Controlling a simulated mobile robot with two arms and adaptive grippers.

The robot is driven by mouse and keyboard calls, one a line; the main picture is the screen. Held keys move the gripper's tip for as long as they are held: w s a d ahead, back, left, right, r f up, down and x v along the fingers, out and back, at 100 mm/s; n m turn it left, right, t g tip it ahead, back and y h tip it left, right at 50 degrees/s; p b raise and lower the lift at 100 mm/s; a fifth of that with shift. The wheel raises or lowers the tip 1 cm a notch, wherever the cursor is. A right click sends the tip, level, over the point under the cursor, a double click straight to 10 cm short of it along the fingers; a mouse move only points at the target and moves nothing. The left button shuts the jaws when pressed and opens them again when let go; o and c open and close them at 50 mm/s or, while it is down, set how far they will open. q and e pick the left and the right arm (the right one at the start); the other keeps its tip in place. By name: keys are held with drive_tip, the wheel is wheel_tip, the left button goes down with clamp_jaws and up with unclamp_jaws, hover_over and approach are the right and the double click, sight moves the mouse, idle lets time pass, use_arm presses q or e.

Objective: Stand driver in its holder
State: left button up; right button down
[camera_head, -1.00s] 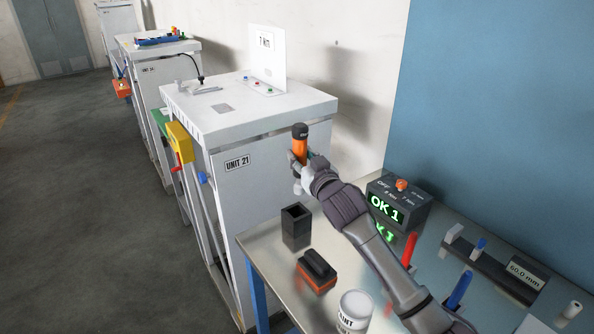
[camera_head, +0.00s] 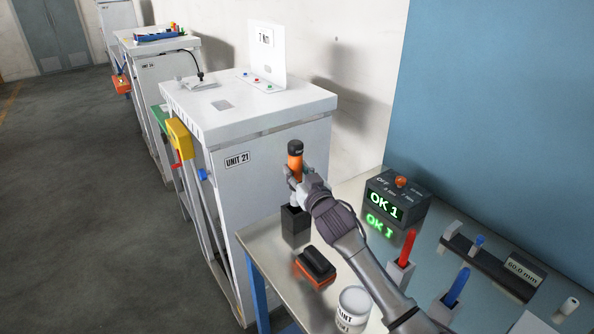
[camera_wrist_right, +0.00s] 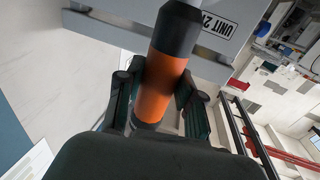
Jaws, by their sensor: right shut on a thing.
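The driver (camera_head: 295,162) is an orange cylinder with a black top end, held upright. My right gripper (camera_head: 297,182) is shut on it. In the right wrist view the driver (camera_wrist_right: 163,85) sits between the two fingers (camera_wrist_right: 158,95). The black box-shaped holder (camera_head: 295,226) stands on the table's far left corner, directly below the gripper in the head view. The gripper covers part of the holder's open top. The driver's lower end is hidden, so I cannot tell whether it is inside the holder. My left gripper is not in view.
On the metal table (camera_head: 262,246) are a black-and-orange block (camera_head: 315,264), a paint can (camera_head: 352,308) and an "OK 1" display box (camera_head: 398,200). Red (camera_head: 407,249) and blue (camera_head: 458,287) tools stand in holders at right. The Unit 21 cabinet (camera_head: 240,190) stands behind the table.

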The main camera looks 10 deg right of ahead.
drive_tip(key=shift+f, duration=0.2)
drive_tip(key=c, duration=0.7)
unclamp_jaws()
drive_tip(key=shift+r, duration=0.15)
drive_tip(key=s+p, duration=0.1)
drive_tip(key=s+r+p, duration=0.1)
drive_tip(key=shift+s+d+p, duration=0.2)
drive_tip(key=shift+p, duration=0.1)
drive_tip(key=s+p, duration=0.1)
drive_tip(key=s, duration=0.2)
drive_tip(key=s+d+p, duration=0.1)
drive_tip(key=s, duration=0.2)
drive_tip(key=s+p, duration=0.2)
drive_tip(key=s, duration=0.1)
drive_tip(key=shift+s+d+f, duration=0.2)
drive_tip(key=shift+s+d, duration=0.05)
drive_tip(key=shift+d, duration=0.15)
